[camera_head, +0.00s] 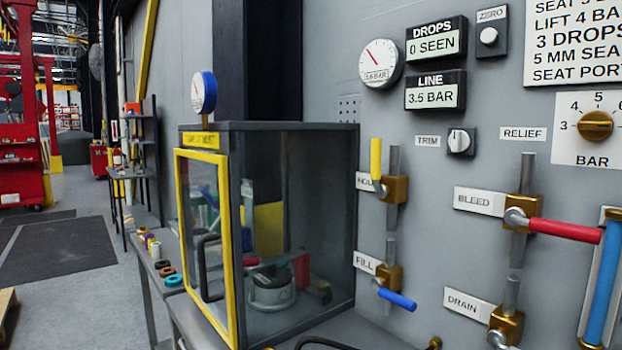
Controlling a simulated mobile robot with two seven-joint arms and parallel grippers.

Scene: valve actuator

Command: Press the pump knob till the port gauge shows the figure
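No knob labelled as the pump knob shows in the head view. Two dial gauges show, and I cannot tell which is the port gauge. A round white gauge (380,63) with a red needle is on the grey wall panel; its small figure is too blurred to read surely. A blue-rimmed gauge (204,92) stands on top of the glazed cabinet, turned partly away, with its figure unreadable. The LINE display (435,90) reads 3.5 BAR and the DROPS display (436,42) reads 0 SEEN. Neither of my grippers is in view.
The glazed cabinet (279,128) with a yellow-framed door (183,235) stands on the bench. The panel carries a yellow handle (376,160), blue FILL handle (397,299), red BLEED handle (565,231), white ZERO button (489,36), TRIM knob (459,140) and brass RELIEF knob (596,125). Open floor lies left.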

